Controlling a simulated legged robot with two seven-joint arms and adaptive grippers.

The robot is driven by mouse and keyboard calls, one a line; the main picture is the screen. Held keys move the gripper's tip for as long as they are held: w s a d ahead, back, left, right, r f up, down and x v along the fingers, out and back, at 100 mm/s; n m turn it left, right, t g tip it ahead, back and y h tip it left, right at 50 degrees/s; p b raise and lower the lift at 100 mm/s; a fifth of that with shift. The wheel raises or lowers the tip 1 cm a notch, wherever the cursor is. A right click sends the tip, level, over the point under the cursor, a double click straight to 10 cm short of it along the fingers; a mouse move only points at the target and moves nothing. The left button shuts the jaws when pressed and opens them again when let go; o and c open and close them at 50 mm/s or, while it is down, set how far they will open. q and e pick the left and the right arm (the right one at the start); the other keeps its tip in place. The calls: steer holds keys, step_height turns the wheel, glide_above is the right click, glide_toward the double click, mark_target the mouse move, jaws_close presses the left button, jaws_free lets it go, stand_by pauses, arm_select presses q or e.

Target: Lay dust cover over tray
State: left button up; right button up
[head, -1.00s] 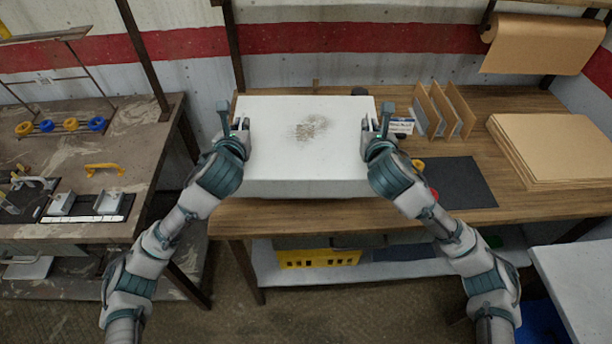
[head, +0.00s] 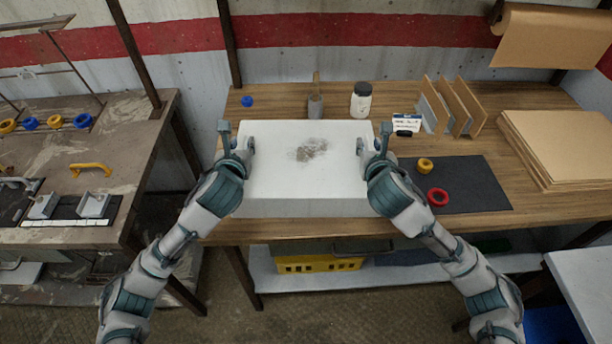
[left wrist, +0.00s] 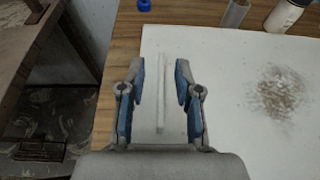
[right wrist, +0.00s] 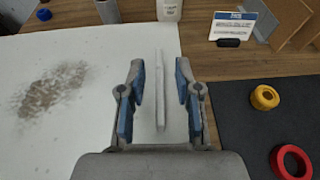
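The white dust cover (head: 285,185) is a broad box-like shape with a grey-brown smudge on top. It sits level on the wooden bench near the front edge. No tray shows; anything under the cover is hidden. My left gripper (head: 240,150) is at the cover's left edge. In the left wrist view its fingers (left wrist: 160,88) are open on both sides of a thin white ridge (left wrist: 162,115), with gaps. My right gripper (head: 370,150) is at the right edge. In the right wrist view its fingers (right wrist: 161,88) are also open around a similar ridge (right wrist: 160,110), with gaps.
Behind the cover are a blue cap (head: 247,101), a brush holder (head: 315,106) and a white jar (head: 361,100). Right are a label card (head: 405,123), upright boards (head: 452,105), and a dark mat (head: 475,190) with yellow (head: 425,165) and red rings (head: 438,197).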

arm_select(q)
steer(key=shift+s, duration=0.2)
arm_select(e)
steer(key=shift+w+f, duration=0.1)
steer(key=shift+f, duration=0.05)
arm_select(q)
steer(key=v, duration=1.1)
steer(key=shift+s, duration=0.2)
arm_select(e)
steer(key=v, duration=1.2)
